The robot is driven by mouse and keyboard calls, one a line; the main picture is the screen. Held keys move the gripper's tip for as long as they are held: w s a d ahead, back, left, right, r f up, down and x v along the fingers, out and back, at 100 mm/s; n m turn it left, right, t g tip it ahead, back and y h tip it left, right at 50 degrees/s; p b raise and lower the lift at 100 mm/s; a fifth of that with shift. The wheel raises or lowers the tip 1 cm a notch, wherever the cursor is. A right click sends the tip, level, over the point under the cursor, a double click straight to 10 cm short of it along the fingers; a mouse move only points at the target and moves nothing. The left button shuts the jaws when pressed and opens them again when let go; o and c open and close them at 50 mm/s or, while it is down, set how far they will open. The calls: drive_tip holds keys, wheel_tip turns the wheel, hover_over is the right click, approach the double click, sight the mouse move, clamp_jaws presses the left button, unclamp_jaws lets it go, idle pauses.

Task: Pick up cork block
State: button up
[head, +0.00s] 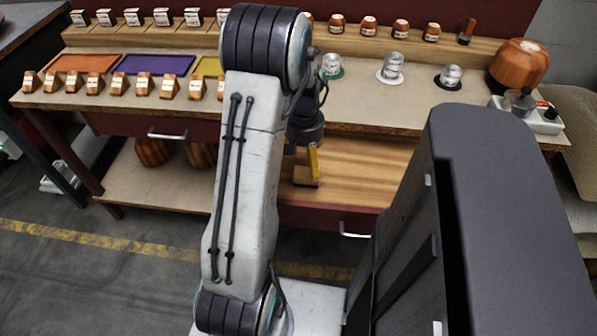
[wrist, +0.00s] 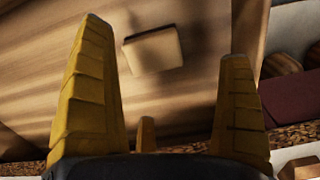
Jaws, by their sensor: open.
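The cork block (wrist: 153,50) is a small tan block with a dark edge. It lies on a light wooden surface (wrist: 188,85), which looks like the inside of the open drawer (head: 365,175). In the head view the block (head: 303,177) shows just below a yellow fingertip of my gripper (head: 313,160). In the wrist view the yellow fingers stand wide apart, with nothing between them touching the block. The block appears beyond the fingers, between the two large ones and nearer the left one. How far below the fingertips it lies I cannot tell.
The bench top (head: 365,103) overhangs behind the drawer. It carries glass weights, a large wooden hat block (head: 519,65), small labelled blocks and coloured felt sheets (head: 155,64). A dark red front with a handle (head: 357,236) stands below. My own body fills the right.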

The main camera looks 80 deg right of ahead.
sight(307, 172)
drive_tip(key=shift+s+f+b, duration=0.2)
drive_tip(key=shift+s+f, duration=0.05)
drive_tip(key=shift+f, duration=1.3)
drive_tip(key=shift+s+f+b, duration=0.2)
drive_tip(key=shift+f, duration=1.3)
drive_tip(key=c, duration=1.4)
wheel_tip(307, 172, up, 4)
drive_tip(key=shift+r+p, duration=0.25)
drive_tip(key=shift+p, duration=0.15)
drive_tip(key=s+a+r, duration=0.1)
drive_tip(key=s+r, duration=0.1)
drive_tip(key=s, duration=0.1)
drive_tip(key=s+a+r, duration=0.1)
drive_tip(key=s+r, duration=0.1)
drive_tip(key=s, duration=0.2)
drive_tip(key=s+a+r, duration=0.1)
drive_tip(key=s+r, duration=0.1)
drive_tip(key=s, duration=0.2)
drive_tip(key=shift+a+r+p, duration=0.3)
drive_tip(key=shift+p, duration=0.05)
